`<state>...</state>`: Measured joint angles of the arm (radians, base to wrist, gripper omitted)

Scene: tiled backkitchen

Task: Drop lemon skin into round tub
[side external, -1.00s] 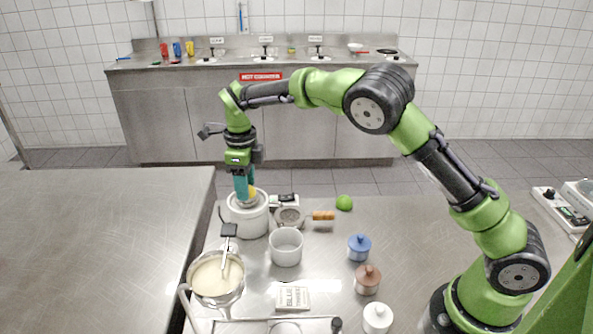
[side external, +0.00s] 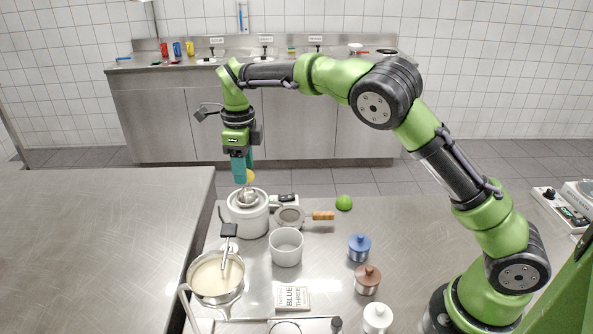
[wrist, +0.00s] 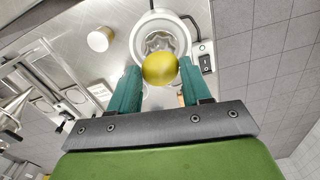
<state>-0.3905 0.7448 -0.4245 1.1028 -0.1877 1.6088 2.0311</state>
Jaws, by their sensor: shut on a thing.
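The yellow lemon skin (side external: 250,176) is between the teal fingers of my gripper (side external: 241,168). In the wrist view the lemon skin (wrist: 160,69) shows its rounded outer side, with a finger on each side. My gripper is shut on it and holds it above the white juicer (side external: 248,218), clear of its ribbed metal cone. The round tub (side external: 286,248) is pale grey and stands on the steel table, in front and to the right of the juicer.
A sieve (side external: 291,217) with a wooden handle lies behind the tub, near a green lime (side external: 343,202). Blue (side external: 359,247), brown (side external: 367,279) and white (side external: 377,318) lidded pots stand to the right. A pot of pale liquid (side external: 216,278) stands front left.

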